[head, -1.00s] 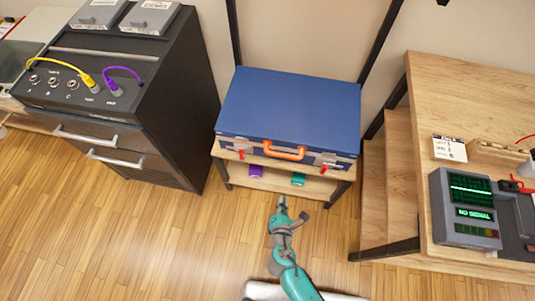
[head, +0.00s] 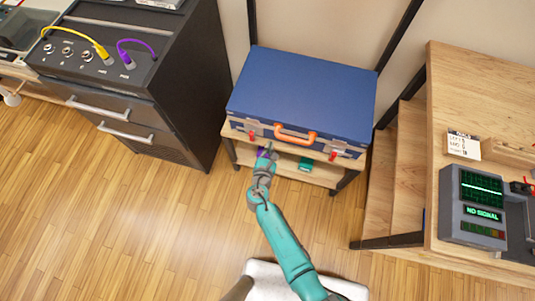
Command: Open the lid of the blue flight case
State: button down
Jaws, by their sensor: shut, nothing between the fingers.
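The blue flight case (head: 303,92) lies flat on the upper board of a small wooden shelf stand, with its lid down. An orange handle (head: 295,136) is at the middle of its front face. A red-tipped latch (head: 251,135) is left of the handle, and another red-tipped latch (head: 334,154) is right of it. My gripper (head: 267,149) is at the front of the case, just below and left of the handle. It is small in the picture and looks closed and empty. I cannot tell whether it touches the case.
A purple object (head: 263,153) and a green object (head: 306,164) lie on the lower shelf. A black drawer cabinet (head: 130,90) with yellow and purple cables stands at left. A wooden bench (head: 490,90) with a signal device (head: 474,205) stands at right. Wooden floor in front is free.

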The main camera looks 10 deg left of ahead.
jog(key=shift+w+d+r, duration=0.25)
jog(key=shift+w+r, duration=0.35)
jog(key=shift+r, duration=0.15)
jog(key=shift+w+d+r, duration=0.25)
jog(key=shift+w+r, duration=0.35)
jog(key=shift+r, duration=0.15)
jog(key=shift+r, duration=0.15)
